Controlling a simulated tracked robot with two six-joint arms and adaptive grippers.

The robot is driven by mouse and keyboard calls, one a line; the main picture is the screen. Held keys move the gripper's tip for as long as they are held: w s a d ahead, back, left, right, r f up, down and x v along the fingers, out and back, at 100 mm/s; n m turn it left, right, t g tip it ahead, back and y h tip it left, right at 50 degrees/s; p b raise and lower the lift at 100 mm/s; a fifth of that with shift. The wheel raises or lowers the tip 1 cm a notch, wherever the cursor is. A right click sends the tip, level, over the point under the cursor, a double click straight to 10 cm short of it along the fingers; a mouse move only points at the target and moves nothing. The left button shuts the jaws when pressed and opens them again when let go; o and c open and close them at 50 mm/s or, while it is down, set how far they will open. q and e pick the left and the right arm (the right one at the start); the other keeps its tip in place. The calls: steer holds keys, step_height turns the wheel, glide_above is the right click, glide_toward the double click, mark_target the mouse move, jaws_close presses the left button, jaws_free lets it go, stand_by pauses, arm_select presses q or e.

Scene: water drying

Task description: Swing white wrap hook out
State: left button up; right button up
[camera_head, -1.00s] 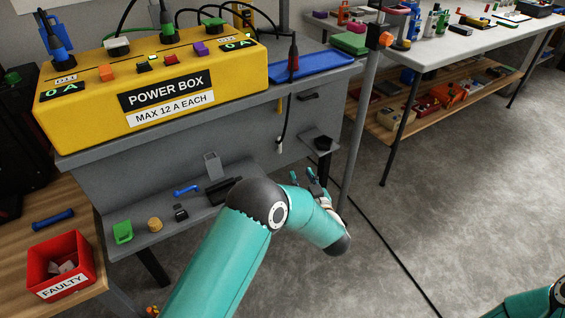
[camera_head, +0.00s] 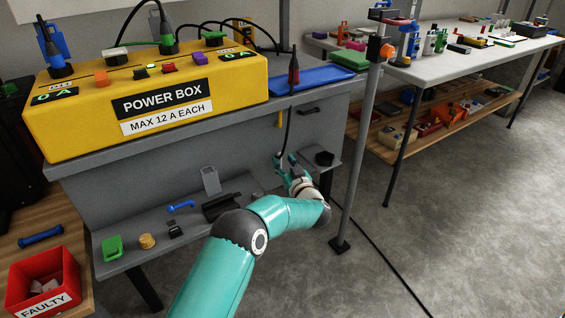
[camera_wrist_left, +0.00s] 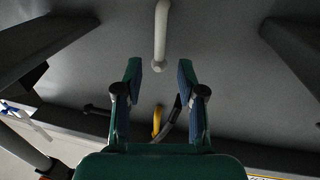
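The white wrap hook (camera_wrist_left: 161,30) shows in the left wrist view as a pale rod with a rounded end, against the grey bench panel. Its end lies just beyond and between the fingertips; I see no contact. My left gripper (camera_wrist_left: 160,76) is open, with two separated dark fingers and nothing between the tips. In the head view my left gripper (camera_head: 285,160) is in front of the bench panel, below a yellow hook (camera_head: 279,118). The yellow hook (camera_wrist_left: 157,121) also shows between the finger bases in the wrist view. The white hook cannot be made out in the head view. My right gripper is out of view.
A dark cable (camera_head: 288,120) hangs down beside the gripper. The yellow power box (camera_head: 150,95) and blue tray (camera_head: 310,77) stand on the bench above. A grey post (camera_head: 359,160) rises to the right. A lower shelf (camera_head: 150,258) holds small parts.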

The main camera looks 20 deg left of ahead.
arm_select(q)
steer(key=shift+x, duration=1.3)
jaws_close()
